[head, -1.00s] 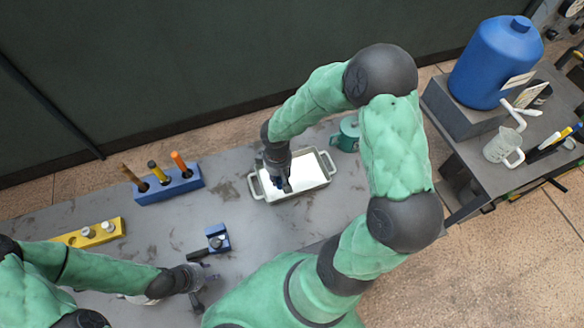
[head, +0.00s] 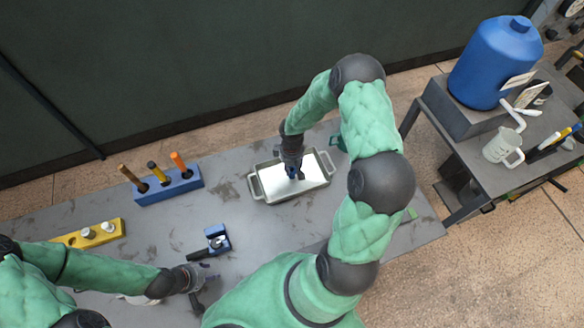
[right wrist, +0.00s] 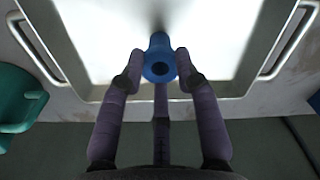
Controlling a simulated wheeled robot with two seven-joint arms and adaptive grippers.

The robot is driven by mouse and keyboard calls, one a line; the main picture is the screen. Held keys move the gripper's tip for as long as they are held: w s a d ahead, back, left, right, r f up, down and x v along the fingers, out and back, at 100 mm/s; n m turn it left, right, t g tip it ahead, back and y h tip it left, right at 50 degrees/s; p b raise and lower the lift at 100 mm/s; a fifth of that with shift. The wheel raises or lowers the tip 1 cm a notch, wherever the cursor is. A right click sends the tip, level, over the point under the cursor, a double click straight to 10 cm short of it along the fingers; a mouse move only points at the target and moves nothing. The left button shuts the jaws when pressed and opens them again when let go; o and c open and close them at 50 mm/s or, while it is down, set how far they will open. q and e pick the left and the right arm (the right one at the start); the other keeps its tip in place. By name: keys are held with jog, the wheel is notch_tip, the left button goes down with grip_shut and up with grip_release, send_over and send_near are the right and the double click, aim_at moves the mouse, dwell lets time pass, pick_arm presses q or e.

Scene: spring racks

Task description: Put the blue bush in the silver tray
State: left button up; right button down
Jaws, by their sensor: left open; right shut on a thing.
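The silver tray (head: 262,190) lies on the grey bench, with a handle at each end. My right gripper (head: 293,172) is over the middle of the tray, pointing down. I cannot tell whether the bush touches the tray floor. My left gripper (head: 200,282) is open and empty at the front left of the bench.
A blue block (head: 184,190) with several upright tools stands at the back left. A yellow rack (head: 72,238) with white pieces is at the far left. A small blue fixture (head: 218,242) stands left of the tray. A teal mug (right wrist: 15,100) is beside the tray.

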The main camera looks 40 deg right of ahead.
jog(key=shift+w+f, duration=0.1)
jog(key=shift+f, duration=0.35)
pick_arm(q)
jog(key=shift+f, duration=0.15)
pick_arm(e)
jog(key=shift+f, duration=0.1)
jog(key=c, duration=0.9)
grip_release()
